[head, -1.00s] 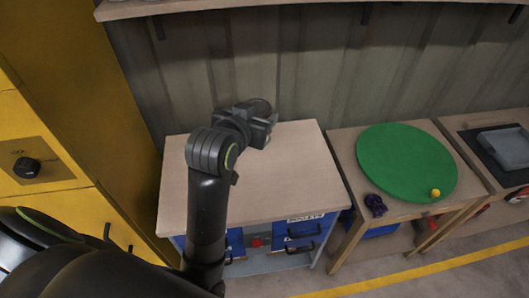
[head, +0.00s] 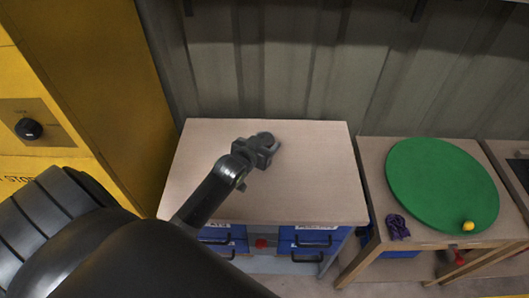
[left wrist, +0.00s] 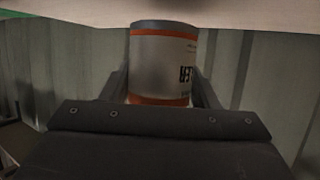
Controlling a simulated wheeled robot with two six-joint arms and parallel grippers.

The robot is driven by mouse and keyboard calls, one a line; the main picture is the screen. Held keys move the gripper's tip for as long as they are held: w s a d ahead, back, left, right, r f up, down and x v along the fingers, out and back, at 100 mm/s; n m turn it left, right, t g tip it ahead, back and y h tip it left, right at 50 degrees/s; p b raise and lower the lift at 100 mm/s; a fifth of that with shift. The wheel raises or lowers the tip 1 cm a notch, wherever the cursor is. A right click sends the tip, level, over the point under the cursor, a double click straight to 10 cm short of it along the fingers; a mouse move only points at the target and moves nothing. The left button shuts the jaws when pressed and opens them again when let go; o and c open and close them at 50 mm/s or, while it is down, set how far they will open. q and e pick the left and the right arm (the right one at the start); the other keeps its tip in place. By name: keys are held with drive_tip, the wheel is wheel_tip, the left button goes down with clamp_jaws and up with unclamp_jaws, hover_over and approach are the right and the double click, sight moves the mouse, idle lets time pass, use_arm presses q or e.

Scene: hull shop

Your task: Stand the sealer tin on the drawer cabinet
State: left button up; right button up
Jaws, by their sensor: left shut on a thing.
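My left gripper (head: 262,149) is shut on the sealer tin. In the head view the tin (head: 267,138) shows only as a small dark round top between the fingers, over the middle of the drawer cabinet's wooden top (head: 320,180). In the left wrist view, which is upside down, the tin (left wrist: 162,65) is pale with orange bands and dark lettering, upright between both fingers. Its base end meets the pale board edge (left wrist: 240,15) in the picture; I cannot tell whether it touches. My right gripper is not in view.
The cabinet top is otherwise bare. To its right a wooden table (head: 372,185) bears a green disc (head: 440,180), a yellow ball (head: 468,226) and a purple bundle (head: 398,227). A yellow cabinet (head: 85,70) stands at the left, a corrugated wall (head: 300,70) behind.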

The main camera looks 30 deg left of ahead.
use_arm(q)
wheel_tip(320, 180, down, 3)
drive_tip(key=shift+f, duration=0.35)
drive_tip(key=shift+f, duration=0.1)
drive_tip(key=o, duration=1.2)
drive_tip(key=v, duration=1.2)
